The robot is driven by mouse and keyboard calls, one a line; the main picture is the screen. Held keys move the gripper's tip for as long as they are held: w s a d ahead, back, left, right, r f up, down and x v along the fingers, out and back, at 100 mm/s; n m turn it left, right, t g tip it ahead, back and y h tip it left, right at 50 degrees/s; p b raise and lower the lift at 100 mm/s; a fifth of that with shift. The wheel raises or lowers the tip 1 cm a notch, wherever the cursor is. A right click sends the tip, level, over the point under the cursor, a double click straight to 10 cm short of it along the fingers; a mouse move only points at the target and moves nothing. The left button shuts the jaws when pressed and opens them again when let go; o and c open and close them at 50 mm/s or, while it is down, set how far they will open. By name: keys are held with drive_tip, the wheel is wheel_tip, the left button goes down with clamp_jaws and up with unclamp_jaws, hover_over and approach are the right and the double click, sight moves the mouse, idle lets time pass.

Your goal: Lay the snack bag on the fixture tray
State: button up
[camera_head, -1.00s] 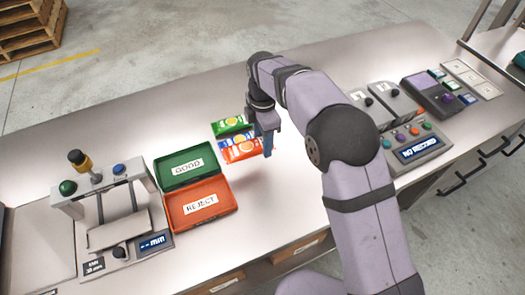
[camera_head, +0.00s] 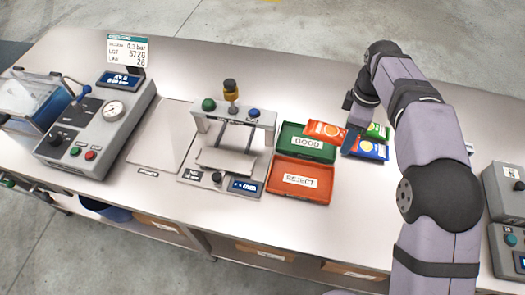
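My gripper (camera_head: 350,136) is shut on the right end of an orange snack bag (camera_head: 324,131). The bag is raised, and its left part overlaps the back right of the green GOOD tray in the picture. The fingertips are partly hidden. A blue bag (camera_head: 370,149) and a green bag (camera_head: 378,131) lie on the bench just right of my gripper. The fixture (camera_head: 262,118), a grey frame with a green button and yellow-black knob, stands left of the GOOD tray. Its pale flat tray (camera_head: 226,160) is empty.
The green GOOD tray (camera_head: 292,153) and red REJECT tray (camera_head: 277,185) lie between fixture and bags, both empty. A grey gauge machine (camera_head: 85,143) and a flat plate (camera_head: 159,143) are further left. The bench front right of the trays is clear.

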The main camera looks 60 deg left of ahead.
drive_tip(key=s+a+r+m+p, duration=0.1)
drive_tip(key=s+a+r+p, duration=0.1)
drive_tip(key=s+a, duration=0.85)
drive_tip(key=n, duration=0.3)
hover_over(240, 163)
drive_tip(key=shift+f+p, duration=1.2)
drive_tip(key=shift+f, duration=4)
drive_tip(key=shift+f, duration=0.15)
drive_tip(key=o, duration=1)
drive_tip(key=shift+o, duration=0.2)
wheel_tip(240, 163, up, 12)
drive_tip(key=b, duration=0.1)
drive_tip(key=shift+r, duration=0.2)
